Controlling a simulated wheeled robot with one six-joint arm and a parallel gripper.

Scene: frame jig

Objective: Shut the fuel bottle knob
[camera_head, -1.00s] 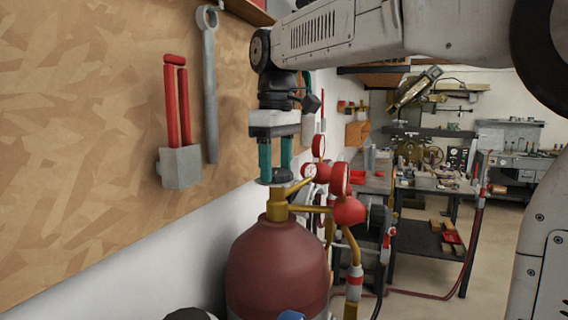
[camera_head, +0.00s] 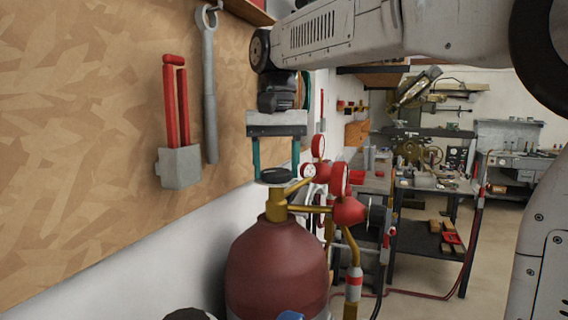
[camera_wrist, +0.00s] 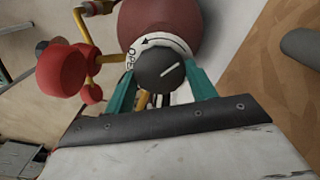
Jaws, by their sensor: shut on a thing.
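The fuel bottle (camera_head: 277,268) is a dark red cylinder with a brass valve (camera_head: 276,205) on top, standing by the wall. Its dark round knob (camera_head: 276,175) sits on the valve. In the wrist view the knob (camera_wrist: 161,69) shows a white pointer line, and a white disc (camera_wrist: 180,46) below it carries an arrow and the letters "OPE". My gripper (camera_head: 276,172) points straight down over the valve, its two teal fingers on either side of the knob. In the wrist view the fingers (camera_wrist: 162,83) hold the knob's sides.
Red gauges (camera_head: 340,180) and a red regulator (camera_head: 348,211) with brass pipes stand close at the right of the valve. A wooden board (camera_head: 90,120) with a wrench (camera_head: 209,90) and red-handled tool (camera_head: 180,165) is at the left. Workbenches (camera_head: 435,185) lie behind.

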